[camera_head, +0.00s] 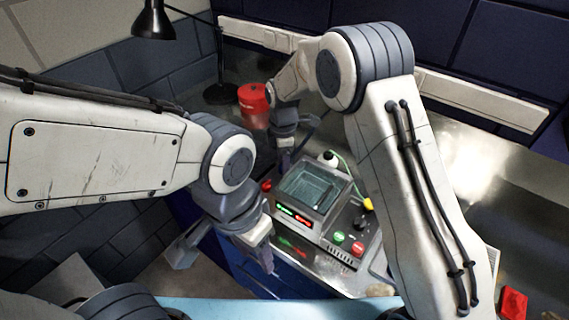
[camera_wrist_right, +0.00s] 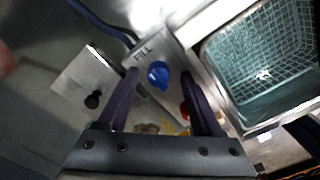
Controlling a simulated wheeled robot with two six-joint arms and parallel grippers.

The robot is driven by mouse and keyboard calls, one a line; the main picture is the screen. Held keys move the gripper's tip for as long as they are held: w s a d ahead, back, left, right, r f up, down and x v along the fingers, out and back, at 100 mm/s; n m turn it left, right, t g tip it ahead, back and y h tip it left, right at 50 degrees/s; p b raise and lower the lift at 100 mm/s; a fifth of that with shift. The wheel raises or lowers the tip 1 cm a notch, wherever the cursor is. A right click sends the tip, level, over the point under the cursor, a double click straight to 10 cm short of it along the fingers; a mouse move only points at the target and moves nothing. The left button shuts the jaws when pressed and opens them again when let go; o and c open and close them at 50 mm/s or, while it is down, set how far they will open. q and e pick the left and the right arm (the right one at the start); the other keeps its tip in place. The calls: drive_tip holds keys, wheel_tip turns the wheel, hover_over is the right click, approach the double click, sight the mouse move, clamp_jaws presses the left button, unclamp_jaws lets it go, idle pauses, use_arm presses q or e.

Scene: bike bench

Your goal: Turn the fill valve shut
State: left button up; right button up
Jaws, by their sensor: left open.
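The fill valve has a blue knob (camera_wrist_right: 158,74) on a grey plate marked FILL, seen in the right wrist view beside the tank. In that view my right gripper (camera_wrist_right: 160,78) is open, with its two dark fingers apart and the knob showing between the tips, clear of both. I cannot tell how far beyond the tips the knob lies. In the head view my right gripper (camera_head: 284,158) is at the tank's far left side, and the valve is hidden there. My left gripper (camera_head: 225,256) is open and empty, at the bench's front edge.
The bench machine has a tank (camera_head: 313,188) with a wire basket (camera_wrist_right: 265,70) inside, lit displays and red and green buttons (camera_head: 348,242). A red can (camera_head: 253,97) stands behind my right gripper. A black lamp (camera_head: 153,20) is at back left. A red block (camera_head: 513,303) lies at lower right.

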drive_tip(key=shift+r, duration=0.1)
drive_tip(key=shift+r, duration=0.25)
wheel_tip(320, 180, up, 9)
drive_tip(key=shift+f+b, duration=0.2)
drive_tip(key=shift+b, duration=0.8)
drive_tip(key=shift+r, duration=0.6)
